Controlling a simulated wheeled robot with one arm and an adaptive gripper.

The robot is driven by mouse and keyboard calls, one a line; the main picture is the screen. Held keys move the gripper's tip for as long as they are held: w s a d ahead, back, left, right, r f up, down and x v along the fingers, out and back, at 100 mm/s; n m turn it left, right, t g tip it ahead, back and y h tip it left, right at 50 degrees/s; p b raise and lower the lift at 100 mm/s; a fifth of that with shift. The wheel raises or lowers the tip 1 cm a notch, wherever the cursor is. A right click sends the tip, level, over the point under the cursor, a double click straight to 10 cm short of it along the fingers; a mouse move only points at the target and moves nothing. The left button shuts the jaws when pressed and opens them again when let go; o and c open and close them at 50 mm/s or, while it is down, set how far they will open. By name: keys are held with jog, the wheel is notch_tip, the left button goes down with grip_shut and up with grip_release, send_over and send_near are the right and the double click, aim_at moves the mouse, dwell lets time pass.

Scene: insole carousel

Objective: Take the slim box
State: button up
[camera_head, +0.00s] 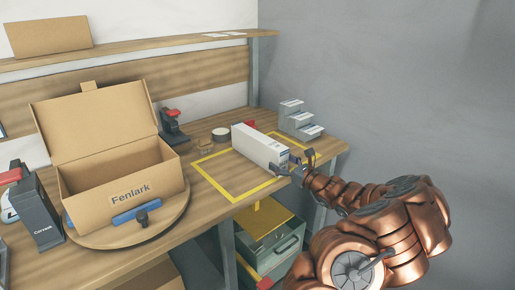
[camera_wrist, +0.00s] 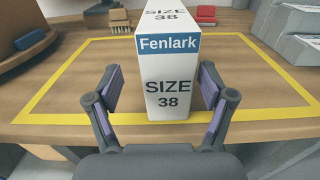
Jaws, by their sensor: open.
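The slim box (camera_head: 259,147) is white and stands on the wooden bench inside a yellow taped rectangle. In the wrist view its near end (camera_wrist: 167,75) faces me, with a blue "Fenlark" band and "SIZE 38" in black. My gripper (camera_wrist: 162,88) is open, with one finger on each side of that near end. A gap shows between each finger pad and the box. In the head view my gripper (camera_head: 293,166) is at the box's right end, and the far finger is partly hidden.
An open cardboard Fenlark box (camera_head: 128,192) stands on a round wooden turntable (camera_head: 125,233) at left. Grey stepped holders (camera_head: 300,120) stand behind the slim box to the right. A tape roll (camera_head: 221,134) and a brush (camera_wrist: 119,21) lie behind it. A green metal box (camera_head: 275,247) is below the bench.

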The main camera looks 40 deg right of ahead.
aim_at(262, 149)
jog(key=shift+w+d+r+p, duration=0.15)
jog(key=shift+w+p, duration=0.1)
jog(key=shift+w, duration=0.65)
jog(key=shift+w+d+f+p, duration=0.1)
jog(key=shift+w+d+p, duration=0.1)
jog(key=shift+w, duration=0.75)
jog(key=shift+w+d+r+p, duration=0.1)
jog(key=shift+w+p, duration=0.15)
jog(key=shift+w, duration=0.65)
jog(key=c, duration=1.2)
